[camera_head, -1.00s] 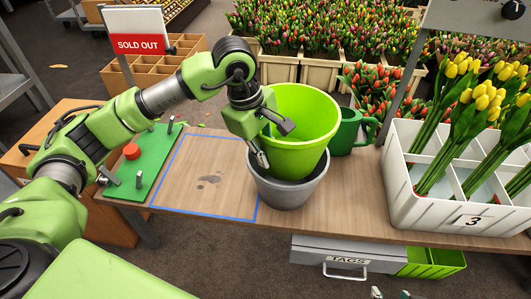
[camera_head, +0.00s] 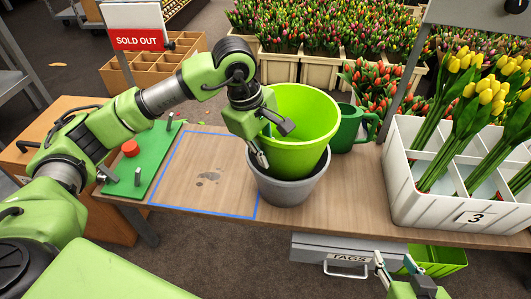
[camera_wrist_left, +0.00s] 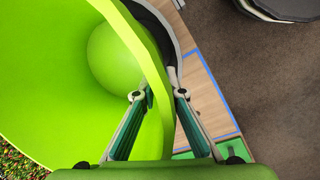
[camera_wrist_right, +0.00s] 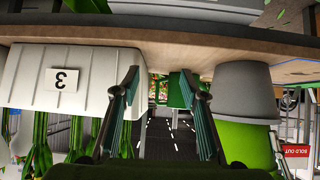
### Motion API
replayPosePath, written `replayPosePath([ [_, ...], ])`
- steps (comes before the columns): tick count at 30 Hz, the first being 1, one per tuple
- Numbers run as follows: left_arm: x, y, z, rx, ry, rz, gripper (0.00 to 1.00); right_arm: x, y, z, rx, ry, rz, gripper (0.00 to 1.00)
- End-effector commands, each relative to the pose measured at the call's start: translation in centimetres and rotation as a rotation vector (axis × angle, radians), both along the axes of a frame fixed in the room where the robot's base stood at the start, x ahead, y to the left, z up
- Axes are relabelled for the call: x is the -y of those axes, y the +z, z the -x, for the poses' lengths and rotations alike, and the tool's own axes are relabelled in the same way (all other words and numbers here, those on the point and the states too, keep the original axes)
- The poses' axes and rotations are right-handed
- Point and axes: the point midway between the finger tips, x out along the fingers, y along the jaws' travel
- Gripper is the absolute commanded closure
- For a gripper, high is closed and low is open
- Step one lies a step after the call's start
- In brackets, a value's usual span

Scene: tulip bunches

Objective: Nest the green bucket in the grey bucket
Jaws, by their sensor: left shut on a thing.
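The green bucket (camera_head: 305,110) stands with its lower part inside the grey bucket (camera_head: 290,190), its upper wall and rim well above the grey rim. My left gripper (camera_head: 264,140) is shut on the green bucket's rim at its left side; in the left wrist view the fingers (camera_wrist_left: 152,97) are on either side of the lime wall (camera_wrist_left: 150,65). The grey bucket also shows in the right wrist view (camera_wrist_right: 245,92). My right gripper (camera_head: 380,265) is low at the table's front, open and empty, with its fingers apart in its wrist view (camera_wrist_right: 160,80).
A green watering can (camera_head: 350,128) stands right behind the buckets. A white crate (camera_head: 440,205) marked 3 with yellow tulips is at the right. A blue-taped area (camera_head: 200,175) on the table is bare. A TAGS drawer (camera_head: 345,255) hangs under the table.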

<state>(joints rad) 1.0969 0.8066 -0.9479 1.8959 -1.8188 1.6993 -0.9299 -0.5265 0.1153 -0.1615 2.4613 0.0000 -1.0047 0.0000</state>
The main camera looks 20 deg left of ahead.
Motion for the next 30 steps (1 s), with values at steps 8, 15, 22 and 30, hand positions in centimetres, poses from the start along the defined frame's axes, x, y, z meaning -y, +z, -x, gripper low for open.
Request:
replayPosePath([
  [8, 0.0, -0.4, 0.0, 0.002, 0.000, 0.001, 1.00, -0.5, 1.3, -1.3, 0.080, 0.006, -0.018, 0.60],
  [15, 0.0, -0.7, 0.0, 0.002, 0.000, 0.001, 1.00, -0.9, 2.2, -2.0, 0.128, 0.009, -0.030, 0.60],
  [22, 0.0, -0.7, 0.0, 0.002, 0.000, 0.001, 1.00, -1.0, 2.6, -2.2, 0.147, 0.010, -0.034, 0.60],
  [30, 0.0, -0.7, 0.0, 0.002, 0.000, 0.001, 0.82, -1.0, 2.6, -2.2, 0.147, 0.010, -0.034, 0.60],
])
